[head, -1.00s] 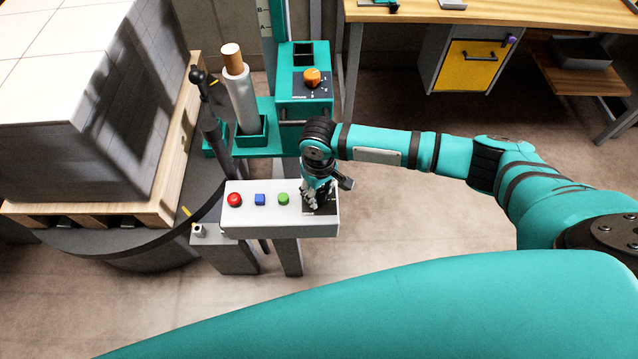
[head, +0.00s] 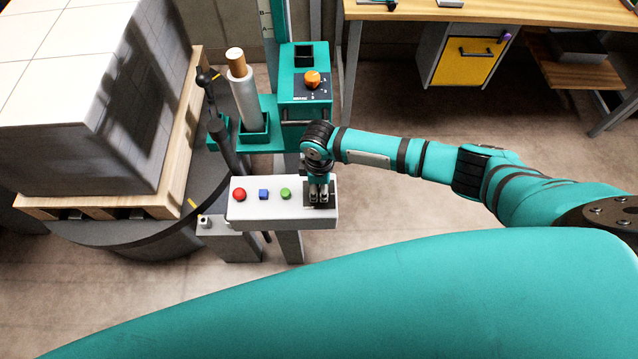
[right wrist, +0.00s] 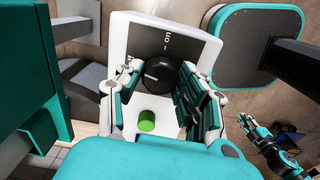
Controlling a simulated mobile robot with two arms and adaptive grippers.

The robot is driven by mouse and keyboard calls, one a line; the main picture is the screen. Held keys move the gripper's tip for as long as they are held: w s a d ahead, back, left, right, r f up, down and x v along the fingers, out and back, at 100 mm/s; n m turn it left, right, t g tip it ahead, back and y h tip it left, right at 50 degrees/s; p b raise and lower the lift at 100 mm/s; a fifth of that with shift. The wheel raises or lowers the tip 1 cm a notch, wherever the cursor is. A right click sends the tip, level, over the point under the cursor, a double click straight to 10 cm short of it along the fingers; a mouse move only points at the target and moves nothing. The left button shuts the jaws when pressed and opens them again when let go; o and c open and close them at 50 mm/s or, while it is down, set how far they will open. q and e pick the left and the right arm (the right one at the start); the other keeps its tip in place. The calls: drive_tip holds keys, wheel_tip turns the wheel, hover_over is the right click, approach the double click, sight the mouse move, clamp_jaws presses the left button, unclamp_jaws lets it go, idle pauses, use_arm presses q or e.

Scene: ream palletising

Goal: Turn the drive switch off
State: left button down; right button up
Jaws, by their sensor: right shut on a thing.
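The drive switch (right wrist: 160,77) is a round black knob with a white pointer line, on a black plate at the right end of the white control box (head: 243,213). In the right wrist view its pointer lies toward the left. The head view hides the knob behind the fingers. Probably my left gripper (right wrist: 265,135) shows small at the right wrist view's lower right; its fingers are unclear.
Red (head: 239,195), blue (head: 263,194) and green (head: 286,193) buttons sit left of the switch. A teal post unit with an orange knob (head: 312,79) and a film roll (head: 244,97) stand behind. A loaded pallet (head: 185,150) is at left; open floor lies right.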

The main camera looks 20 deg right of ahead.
sight(319, 189)
drive_tip(key=shift+n, duration=1.1)
drive_tip(key=o, duration=1.1)
drive_tip(key=shift+o, duration=0.2)
wheel_tip(319, 189, up, 12)
